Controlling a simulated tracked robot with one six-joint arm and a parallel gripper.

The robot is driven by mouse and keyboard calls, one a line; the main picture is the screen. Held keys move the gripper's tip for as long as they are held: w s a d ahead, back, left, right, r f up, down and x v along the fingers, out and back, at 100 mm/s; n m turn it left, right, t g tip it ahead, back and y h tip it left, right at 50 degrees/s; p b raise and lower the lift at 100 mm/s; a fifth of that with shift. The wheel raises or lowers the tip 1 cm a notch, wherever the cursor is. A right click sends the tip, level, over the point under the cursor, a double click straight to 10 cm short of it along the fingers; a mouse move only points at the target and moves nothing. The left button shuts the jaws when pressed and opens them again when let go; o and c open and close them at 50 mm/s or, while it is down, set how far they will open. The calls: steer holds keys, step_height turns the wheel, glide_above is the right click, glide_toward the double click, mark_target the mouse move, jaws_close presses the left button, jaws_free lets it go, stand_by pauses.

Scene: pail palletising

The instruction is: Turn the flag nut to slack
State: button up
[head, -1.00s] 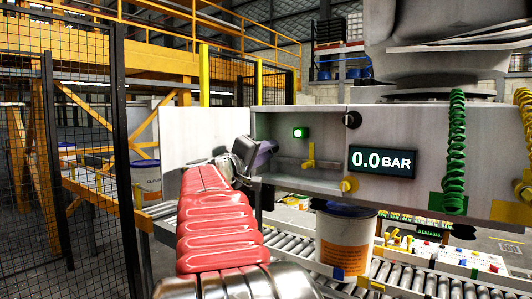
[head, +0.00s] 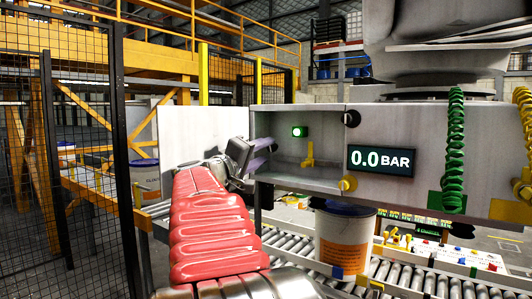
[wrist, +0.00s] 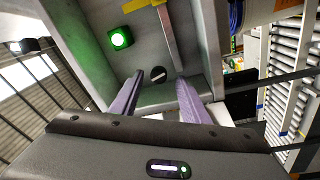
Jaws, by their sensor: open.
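A small dark round piece with a pale slanted bar (wrist: 158,75), which looks like the flag nut, sits on the back wall of the open grey cabinet (wrist: 85,50) in the wrist view. I cannot make it out in the head view. My gripper (wrist: 160,82) is open, its two purple fingers apart on either side of this piece in the picture. I cannot tell how far the tips are from it. In the head view my gripper (head: 263,154) is at the cabinet's left opening, with nothing between its fingers.
A green lamp (head: 299,132) glows in the cabinet, beside a yellow handle (head: 309,154). A display (head: 381,160) reads 0.0 BAR. A pail (head: 345,238) stands on the roller conveyor (head: 290,242) below. Mesh fencing (head: 75,140) is at left.

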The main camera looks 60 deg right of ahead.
steer(key=w+a+f, duration=0.1)
steer(key=a, duration=1)
steer(key=shift+w+a+f, duration=0.2)
steer(key=shift+a+f, duration=0.05)
steer(key=w+a+f+n+t+y, duration=0.2)
steer(key=a+f+n+t+y, duration=0.5)
steer(key=a+f, duration=1.35)
steer(key=s+a+f+y, duration=0.1)
steer(key=a+f+y, duration=0.3)
steer(key=a, duration=0.4)
steer(key=s+a+f+y, duration=0.1)
steer(key=a+f+y, duration=0.3)
steer(key=a+f, duration=0.2)
steer(key=s+a+f+t+y, duration=0.1)
steer(key=a+f+y, duration=0.3)
steer(key=a, duration=0.6)
steer(key=shift+s+a+f, duration=0.25)
steer(key=shift+s+f, duration=0.3)
steer(key=shift+f, duration=0.25)
steer(key=shift+c, duration=0.5)
